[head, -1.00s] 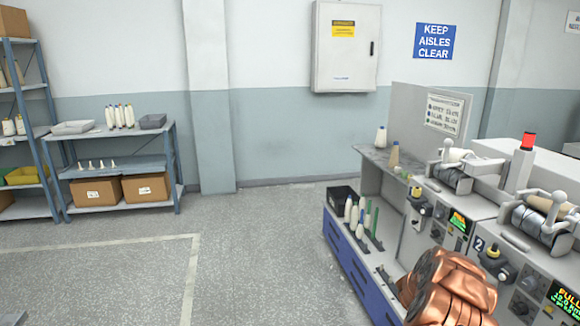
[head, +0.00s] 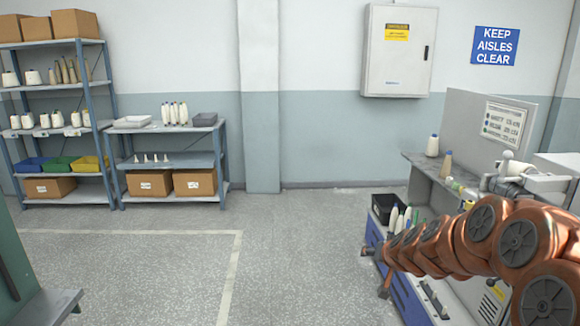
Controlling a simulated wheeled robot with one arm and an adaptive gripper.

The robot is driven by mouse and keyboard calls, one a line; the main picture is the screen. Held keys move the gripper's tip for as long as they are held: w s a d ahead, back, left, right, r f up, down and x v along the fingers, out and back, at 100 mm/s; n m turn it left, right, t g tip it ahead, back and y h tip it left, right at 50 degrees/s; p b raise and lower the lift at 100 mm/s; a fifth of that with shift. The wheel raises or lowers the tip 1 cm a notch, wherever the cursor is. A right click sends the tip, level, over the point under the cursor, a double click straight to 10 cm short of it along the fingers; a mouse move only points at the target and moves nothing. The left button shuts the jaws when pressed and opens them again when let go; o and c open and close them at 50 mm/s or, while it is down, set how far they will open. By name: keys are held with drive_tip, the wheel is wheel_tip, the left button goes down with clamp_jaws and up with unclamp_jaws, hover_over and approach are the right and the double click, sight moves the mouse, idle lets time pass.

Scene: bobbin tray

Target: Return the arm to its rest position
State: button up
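My copper-coloured arm (head: 470,240) reaches in from the right edge and stretches leftward in front of the winding machine. My gripper (head: 374,270) is at its far left end, small in the view, over the left edge of the blue-fronted bench. Its two brown fingers look spread apart, with nothing seen between them. The arm hides much of the machine and part of the bobbins behind it.
The machine's bench (head: 412,298) holds a black bin (head: 385,208) and white bobbins (head: 394,218). Shelves (head: 60,85) and a low rack (head: 175,160) stand at the back left. A green-grey structure (head: 15,265) is at the left edge. The middle floor is clear.

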drive_tip(key=s+a+n+g+y, duration=0.1)
drive_tip(key=s+a+g, duration=0.1)
drive_tip(key=s+a, duration=0.35)
drive_tip(key=s+a+r+n+g+y, duration=0.1)
drive_tip(key=s+a, duration=0.1)
drive_tip(key=s, duration=0.6)
drive_tip(key=s+a+n+g, duration=0.1)
drive_tip(key=s+a+g, duration=0.15)
drive_tip(key=s, duration=0.35)
drive_tip(key=s+d+g+h, duration=0.1)
drive_tip(key=s+d+g, duration=0.1)
drive_tip(key=s, duration=1.2)
drive_tip(key=s+d+g+h, duration=0.1)
drive_tip(key=s+g, duration=0.3)
drive_tip(key=s, duration=1.1)
drive_tip(key=shift+s+d+f+h, duration=0.15)
drive_tip(key=shift+s+d+h, duration=0.05)
drive_tip(key=shift+d+h, duration=0.15)
